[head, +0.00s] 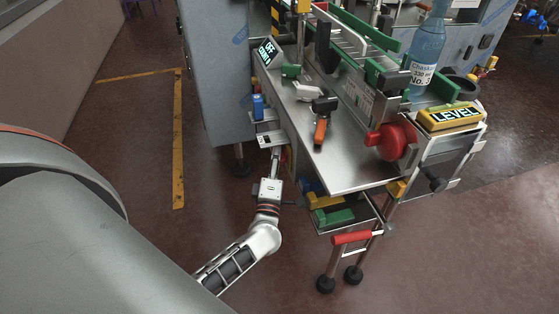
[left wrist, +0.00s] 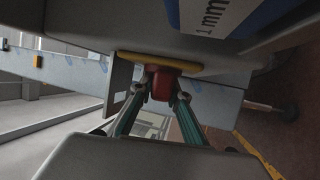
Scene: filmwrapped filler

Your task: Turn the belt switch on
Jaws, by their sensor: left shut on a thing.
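In the left wrist view a red knob (left wrist: 163,84) stands out from a yellow plate (left wrist: 160,61) on the grey underside or side of the machine; I take it for the belt switch. The two fingers of my left gripper (left wrist: 160,98) are shut on the red knob from both sides. In the head view my left gripper (head: 275,160) reaches up to the near left side of the machine, beside the steel table (head: 345,165). The knob is hidden there. A black sign reading OFF (head: 267,51) is fixed above on the machine. My right gripper is not in view.
A red handwheel (head: 392,140), a yellow LEVEL box (head: 450,116) and a blue bottle (head: 427,50) are on the machine's right side. A small lower tray (head: 345,215) with coloured blocks is right of my left gripper. The floor at left is clear.

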